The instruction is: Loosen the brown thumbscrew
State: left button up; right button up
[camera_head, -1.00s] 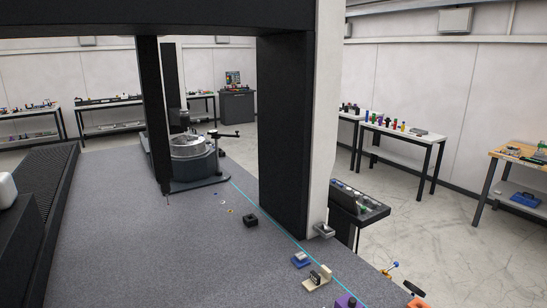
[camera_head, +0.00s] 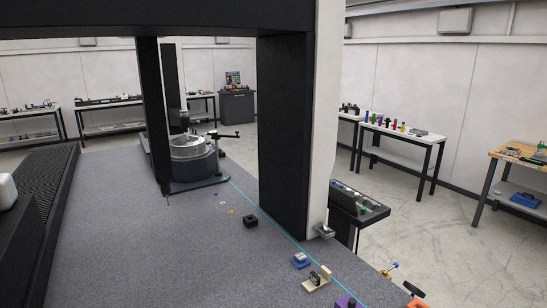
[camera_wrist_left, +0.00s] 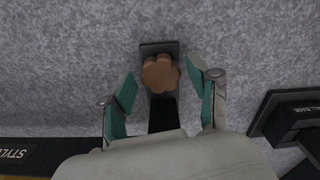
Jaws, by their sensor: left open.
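The brown thumbscrew (camera_wrist_left: 160,73) is a round, lobed knob on a small dark base (camera_wrist_left: 158,47) on the speckled grey granite, in the left wrist view. My left gripper (camera_wrist_left: 160,82) is open, with one teal-padded finger on either side of the knob. Gaps show between the fingers and the knob; I cannot tell their height relative to it. A dark strip runs from the knob down behind the gripper's pale body. The thumbscrew cannot be made out in the head view. My right gripper is in neither view.
In the left wrist view, a dark labelled block (camera_wrist_left: 292,115) stands right of the gripper and a dark labelled edge (camera_wrist_left: 25,152) lies lower left. In the head view, a dark column (camera_head: 285,140) rises beside the granite bed (camera_head: 140,260); small parts lie along a cyan line.

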pick_arm(q)
notch_tip(320, 180, up, 2)
jog(key=shift+r+p, duration=0.1)
jog(key=shift+p, duration=0.6)
jog(key=shift+r, duration=1.85)
